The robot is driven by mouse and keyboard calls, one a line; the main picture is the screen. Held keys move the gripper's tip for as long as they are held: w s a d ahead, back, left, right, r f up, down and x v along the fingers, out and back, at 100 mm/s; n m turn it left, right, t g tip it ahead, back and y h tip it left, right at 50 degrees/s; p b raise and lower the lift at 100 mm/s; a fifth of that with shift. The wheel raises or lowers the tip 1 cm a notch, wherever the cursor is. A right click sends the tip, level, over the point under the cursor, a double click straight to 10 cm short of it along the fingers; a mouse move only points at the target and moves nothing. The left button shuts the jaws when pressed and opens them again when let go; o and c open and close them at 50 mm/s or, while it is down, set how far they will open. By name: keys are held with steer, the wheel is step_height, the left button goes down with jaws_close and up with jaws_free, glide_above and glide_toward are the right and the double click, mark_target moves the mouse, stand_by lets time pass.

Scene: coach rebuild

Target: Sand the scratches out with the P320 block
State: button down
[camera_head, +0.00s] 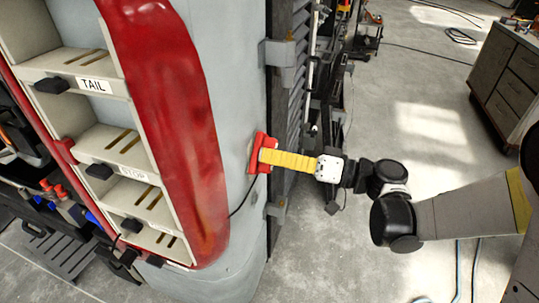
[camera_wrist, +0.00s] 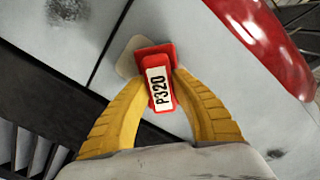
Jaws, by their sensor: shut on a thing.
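The red sanding block (camera_wrist: 168,54) carries a white label reading P320, with a beige pad showing at its upper left edge. My gripper (camera_wrist: 161,80) is shut on the block, one yellow finger on each side. In the head view the block (camera_head: 259,152) is at the light grey body panel (camera_head: 236,85), near its right edge; I cannot tell whether the pad touches it. In the wrist view a dark scuffed patch (camera_wrist: 68,12) lies at the upper left, apart from the block. A smaller dark mark (camera_wrist: 275,153) is at the lower right.
A glossy red panel (camera_head: 175,120) and light housings marked TAIL (camera_head: 92,85) and STOP stand left of the grey panel. A dark slatted grille (camera_head: 287,110) and grey hinges lie right of it. A drawer cabinet (camera_head: 507,80) stands far right, with open floor between.

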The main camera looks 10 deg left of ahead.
steer(key=shift+f+b, duration=1.25)
steer(key=shift+f, duration=0.35)
step_height(320, 180, down, 4)
steer(key=shift+r, duration=0.25)
steer(key=d, duration=0.6)
steer(key=shift+s, duration=0.2)
steer(key=shift+s+d, duration=0.1)
steer(key=shift+d, duration=1.4)
